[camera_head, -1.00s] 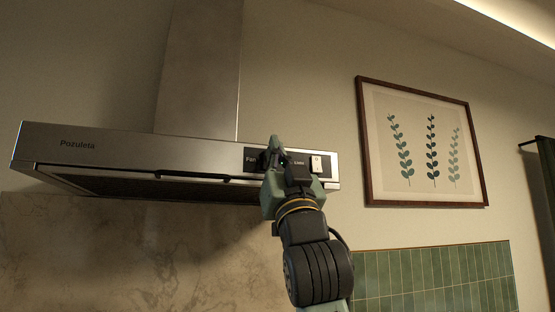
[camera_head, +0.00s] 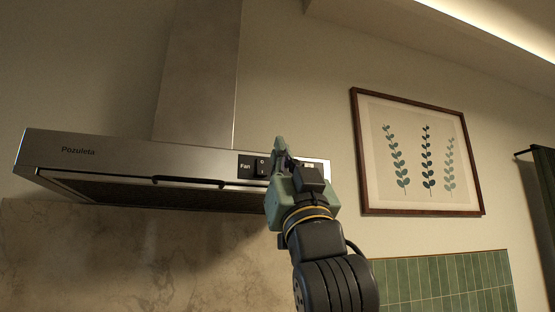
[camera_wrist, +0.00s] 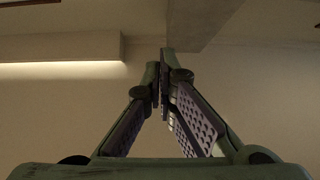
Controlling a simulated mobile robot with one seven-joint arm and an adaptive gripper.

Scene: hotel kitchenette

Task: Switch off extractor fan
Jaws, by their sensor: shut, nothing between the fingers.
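The steel extractor hood (camera_head: 120,158) hangs on the wall at the left in the head view. Its black control panel at the right end bears the label "Fan" and a dark fan switch (camera_head: 262,167) marked with a small circle. My gripper (camera_head: 279,143) is shut and empty, pointing up just right of the fan switch and overlapping the panel's middle. Whether it touches the panel cannot be told. A second, pale switch (camera_head: 308,165) is partly hidden behind my gripper. The wrist view shows the closed fingers (camera_wrist: 163,65) but no switch.
A handle bar (camera_head: 190,182) runs along the hood's front lower edge. The steel chimney (camera_head: 198,75) rises above it. A framed plant picture (camera_head: 420,150) hangs to the right, over green tiles (camera_head: 440,280). The wall between hood and picture is clear.

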